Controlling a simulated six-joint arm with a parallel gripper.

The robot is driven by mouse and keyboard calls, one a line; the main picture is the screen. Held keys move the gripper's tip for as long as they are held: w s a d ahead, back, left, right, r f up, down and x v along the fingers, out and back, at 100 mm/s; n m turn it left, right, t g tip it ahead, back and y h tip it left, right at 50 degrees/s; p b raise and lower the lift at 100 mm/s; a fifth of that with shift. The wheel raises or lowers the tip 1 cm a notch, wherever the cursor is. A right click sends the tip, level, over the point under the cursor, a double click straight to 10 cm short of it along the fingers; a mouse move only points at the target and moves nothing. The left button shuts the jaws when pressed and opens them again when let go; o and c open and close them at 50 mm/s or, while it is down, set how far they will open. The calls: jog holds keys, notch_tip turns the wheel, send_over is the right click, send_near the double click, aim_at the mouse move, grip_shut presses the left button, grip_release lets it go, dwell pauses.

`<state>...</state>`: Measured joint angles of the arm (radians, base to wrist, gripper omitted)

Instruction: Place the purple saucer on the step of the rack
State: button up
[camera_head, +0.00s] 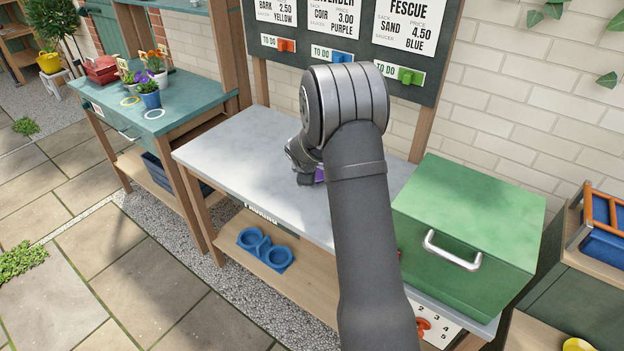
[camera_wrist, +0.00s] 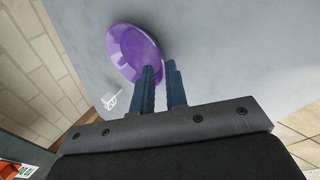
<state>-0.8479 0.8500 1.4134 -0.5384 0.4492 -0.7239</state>
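The purple saucer (camera_wrist: 130,48) shows as a tilted oval in the wrist view, in front of the grey bench top. My gripper (camera_wrist: 160,68) has its two blue fingers close together, at the saucer's lower right rim, and they appear to pinch that rim. One finger hides part of the saucer. In the head view my arm hides most of the gripper (camera_head: 305,172), and only a small purple patch of the saucer (camera_head: 319,175) shows beside it, over the grey bench. I cannot make out a stepped rack for certain in either view.
The grey bench (camera_head: 235,150) is clear to the left of my arm. A green box (camera_head: 470,205) with a handle stands on the right. A blue double-ring holder (camera_head: 264,250) lies on the lower shelf. Potted flowers (camera_head: 149,92) stand on the green side table. A board (camera_head: 350,45) hangs behind.

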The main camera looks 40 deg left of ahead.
jog(key=v, duration=0.9)
jog(key=shift+d, duration=0.1)
jog(key=shift+c, duration=0.4)
jog(key=shift+r, duration=0.1)
jog(key=w+d+r+n+g+y, duration=0.1)
jog(key=d+r+n+g+y, duration=0.1)
jog(key=d+r+n, duration=0.25)
jog(key=x, duration=1.2)
jog(key=shift+w+d+f, duration=0.1)
jog(key=shift+w+d, duration=0.2)
jog(key=shift+d, duration=0.1)
jog(key=shift+x, duration=2.65)
jog(key=shift+w, duration=0.2)
grip_shut()
